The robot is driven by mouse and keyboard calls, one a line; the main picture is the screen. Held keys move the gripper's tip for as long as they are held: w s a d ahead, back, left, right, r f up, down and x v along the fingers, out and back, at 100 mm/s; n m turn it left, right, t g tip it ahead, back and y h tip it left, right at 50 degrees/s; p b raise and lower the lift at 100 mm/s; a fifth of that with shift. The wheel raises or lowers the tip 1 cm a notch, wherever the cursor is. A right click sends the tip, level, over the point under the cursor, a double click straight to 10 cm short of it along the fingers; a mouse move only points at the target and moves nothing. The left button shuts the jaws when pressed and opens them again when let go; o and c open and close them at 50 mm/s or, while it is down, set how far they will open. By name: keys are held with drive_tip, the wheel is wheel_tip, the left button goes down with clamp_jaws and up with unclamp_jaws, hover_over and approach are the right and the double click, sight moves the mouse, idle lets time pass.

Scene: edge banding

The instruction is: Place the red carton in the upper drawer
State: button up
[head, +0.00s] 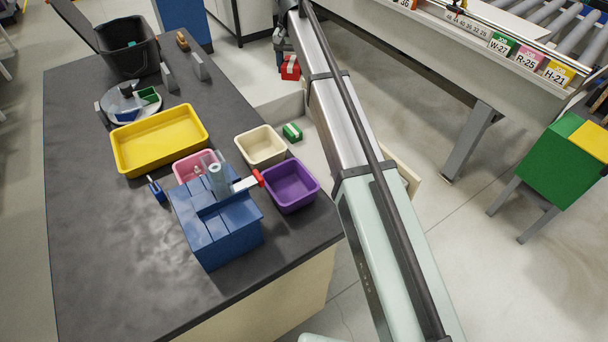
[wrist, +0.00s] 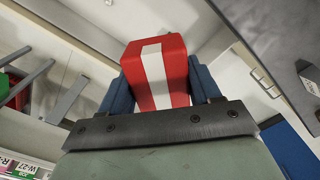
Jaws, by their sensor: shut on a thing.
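The red carton (head: 290,69) has a white stripe and shows just left of my arm at the top of the head view. In the wrist view the carton (wrist: 172,75) sits between the two blue fingers of my gripper (wrist: 160,85), which is shut on it. The carton is held off the bench, on its right side in the head view. An open, pale drawer (head: 314,150) juts from the bench's right side, partly hidden by my arm. A green carton (head: 292,132) with a white stripe lies inside it. The held carton is beyond the drawer in the picture.
The dark bench top (head: 105,220) carries a yellow tray (head: 118,155), a cream bin (head: 260,146), a purple bin (head: 290,186), a blue box (head: 228,240) and a black bin (head: 128,55). A conveyor (head: 470,50) and a green-yellow box (head: 565,160) stand at right.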

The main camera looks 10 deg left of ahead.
drive_tip(key=w+d, duration=0.2)
drive_tip(key=d, duration=0.3)
approach(308, 155)
drive_tip(key=shift+m, duration=0.3)
drive_tip(key=shift+w+f, duration=0.2)
drive_tip(key=shift+f, duration=2.95)
drive_tip(key=shift+f, duration=0.1)
drive_tip(key=o, duration=1.1)
wheel_tip(308, 155, up, 12)
drive_tip(key=shift+r, duration=0.1)
